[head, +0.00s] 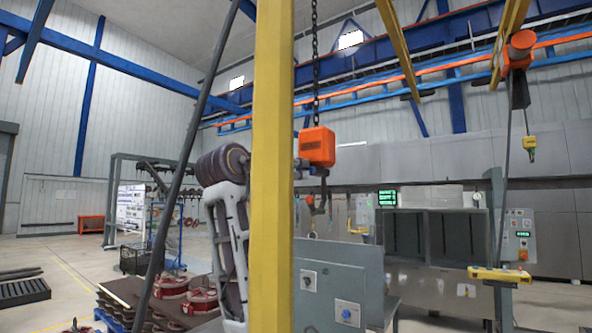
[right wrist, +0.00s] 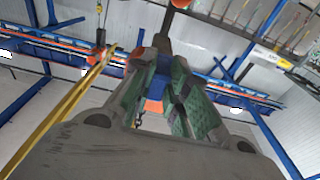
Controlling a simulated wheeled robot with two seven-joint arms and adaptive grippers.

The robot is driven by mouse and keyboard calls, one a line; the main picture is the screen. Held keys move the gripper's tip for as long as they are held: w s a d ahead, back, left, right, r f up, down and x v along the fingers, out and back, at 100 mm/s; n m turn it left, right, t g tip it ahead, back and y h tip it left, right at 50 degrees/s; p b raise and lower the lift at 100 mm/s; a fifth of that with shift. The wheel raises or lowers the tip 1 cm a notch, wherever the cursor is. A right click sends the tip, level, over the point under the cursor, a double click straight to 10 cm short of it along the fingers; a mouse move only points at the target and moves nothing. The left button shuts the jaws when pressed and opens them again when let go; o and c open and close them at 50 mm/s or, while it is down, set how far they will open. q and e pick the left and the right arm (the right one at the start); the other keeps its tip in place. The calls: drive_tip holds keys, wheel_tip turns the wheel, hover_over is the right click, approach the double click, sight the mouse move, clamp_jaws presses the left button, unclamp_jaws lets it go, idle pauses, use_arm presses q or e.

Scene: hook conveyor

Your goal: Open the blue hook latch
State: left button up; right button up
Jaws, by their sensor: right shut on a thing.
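An orange hoist block (head: 317,147) hangs on a dark chain (head: 315,50), with a dark hook (head: 318,203) below it. My right gripper (head: 305,168) is mostly hidden behind the yellow post; a grey part of it shows close to the block's lower left. In the right wrist view, the green-padded fingers of the right gripper (right wrist: 164,72) are shut on a blue piece, the blue latch (right wrist: 160,82). Orange shows just below it, between the fingers. The latch itself cannot be made out in the head view. My left gripper is not in view.
A yellow post (head: 273,170) stands close in front. A grey control cabinet (head: 330,290) stands below the hook. Red round parts (head: 200,298) lie at lower left. A second orange hoist (head: 520,48) hangs at upper right. Open floor lies at far left.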

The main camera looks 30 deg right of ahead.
drive_tip(key=shift+d+r, duration=0.1)
drive_tip(key=shift+w+d+r+g+y+p, duration=0.1)
drive_tip(key=shift+d+r+g+y+p, duration=0.2)
drive_tip(key=shift+p, duration=0.5)
drive_tip(key=shift+w+r+g+y+p, duration=0.1)
drive_tip(key=shift+r+p, duration=0.25)
drive_tip(key=shift+p, duration=0.45)
drive_tip(key=o, duration=0.7)
drive_tip(key=shift+d, duration=0.15)
drive_tip(key=shift+o, duration=0.8)
drive_tip(key=shift+d+f, duration=0.1)
drive_tip(key=shift+a, duration=0.2)
drive_tip(key=v, duration=0.9)
